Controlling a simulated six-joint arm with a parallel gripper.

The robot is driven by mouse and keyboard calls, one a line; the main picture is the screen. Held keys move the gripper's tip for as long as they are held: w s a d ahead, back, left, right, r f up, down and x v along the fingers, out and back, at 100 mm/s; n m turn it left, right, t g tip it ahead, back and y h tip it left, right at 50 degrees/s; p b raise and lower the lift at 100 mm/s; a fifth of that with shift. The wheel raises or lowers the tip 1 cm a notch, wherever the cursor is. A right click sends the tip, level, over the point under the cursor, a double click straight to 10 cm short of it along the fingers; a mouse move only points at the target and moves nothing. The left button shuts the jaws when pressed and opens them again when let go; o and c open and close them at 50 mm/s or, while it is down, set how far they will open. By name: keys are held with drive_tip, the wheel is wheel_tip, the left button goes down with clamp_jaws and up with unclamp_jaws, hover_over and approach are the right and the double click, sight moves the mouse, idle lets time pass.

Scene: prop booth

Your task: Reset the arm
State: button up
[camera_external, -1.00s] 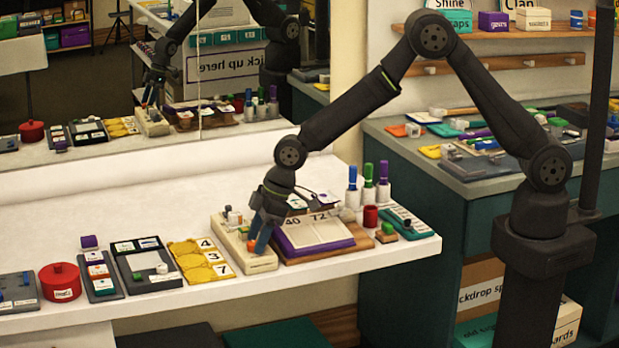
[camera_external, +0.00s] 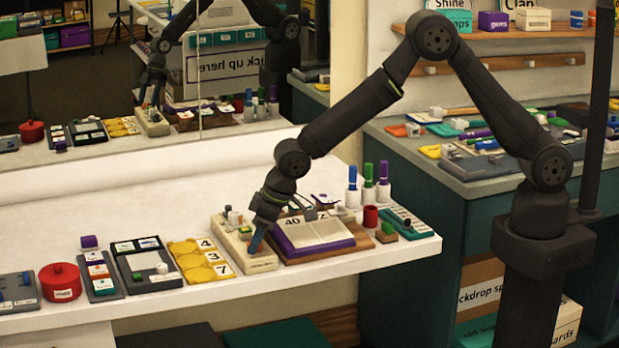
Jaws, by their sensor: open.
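My arm reaches over the white counter (camera_external: 330,265) from the right. My gripper (camera_external: 257,236) is open, low over the cream board (camera_external: 252,264) and left of the purple-edged open book (camera_external: 322,232). The hand hides part of the cream board and part of the book's top edge. Nothing is clearly held.
Left of the board lie yellow number tiles (camera_external: 190,262), a dark tray (camera_external: 148,282), a small tile rack (camera_external: 100,274) and a red round box (camera_external: 60,281). Right stand several capped bottles (camera_external: 368,188), a red cup (camera_external: 370,216) and a teal strip (camera_external: 407,222). A mirror (camera_external: 250,100) backs the counter.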

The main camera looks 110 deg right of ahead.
drive_tip(key=shift+m, duration=0.3)
idle(0.9)
